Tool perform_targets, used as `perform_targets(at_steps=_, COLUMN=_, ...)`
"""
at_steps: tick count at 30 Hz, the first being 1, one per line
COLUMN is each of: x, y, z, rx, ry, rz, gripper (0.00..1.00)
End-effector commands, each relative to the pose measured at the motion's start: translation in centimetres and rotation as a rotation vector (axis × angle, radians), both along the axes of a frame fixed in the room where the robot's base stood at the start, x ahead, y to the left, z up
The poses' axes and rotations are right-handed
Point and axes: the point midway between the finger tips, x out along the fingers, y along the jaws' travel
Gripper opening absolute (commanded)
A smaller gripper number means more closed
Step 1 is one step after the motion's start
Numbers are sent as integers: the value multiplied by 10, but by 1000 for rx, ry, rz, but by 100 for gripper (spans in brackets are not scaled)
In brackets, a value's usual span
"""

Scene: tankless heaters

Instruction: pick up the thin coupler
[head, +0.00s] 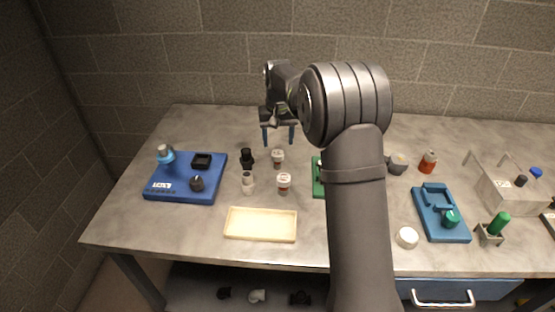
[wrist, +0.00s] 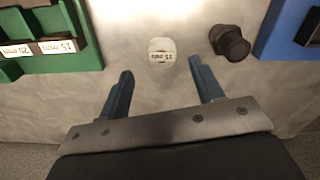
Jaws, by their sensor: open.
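My gripper (head: 278,141) is open and empty, with its blue fingers pointing down over the back of the table. A small pale coupler with a label (head: 278,158) stands just in front of the fingers. In the wrist view this coupler (wrist: 161,52) shows a "15 mm" label and lies beyond the fingertips, centred between them. Two similar small fittings stand closer to the front edge, one with a red-marked label (head: 284,183) and one pale grey (head: 248,182). I cannot tell from the pictures alone which is the thin coupler.
A black fitting (head: 247,158) stands left of the labelled coupler. A blue board (head: 178,190) is at the left, a green case (head: 318,178) at the right, partly hidden by my arm. An empty wooden tray (head: 260,224) lies in front. A brick wall stands behind.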

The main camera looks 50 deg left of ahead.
Motion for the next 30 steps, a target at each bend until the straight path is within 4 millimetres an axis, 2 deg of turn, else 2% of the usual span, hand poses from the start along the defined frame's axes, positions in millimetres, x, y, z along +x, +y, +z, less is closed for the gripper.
perform_targets(at_steps=1, x=0, y=0, z=-12, rx=-3, ry=2, rz=0, gripper=61)
perform_targets(at_steps=6, x=0, y=0, z=-37, rx=-2, ry=1, rz=0, gripper=61)
perform_targets(at_steps=14, x=0, y=1, z=-51, rx=-1, ry=1, rz=0, gripper=61)
perform_targets(at_steps=22, x=0, y=3, z=-89, rx=0, ry=0, rz=0, gripper=61)
perform_targets(at_steps=25, x=0, y=3, z=-96, rx=3, ry=-2, rz=-1, gripper=61)
perform_targets(at_steps=30, x=0, y=3, z=-96, rx=3, ry=-2, rz=-1, gripper=61)
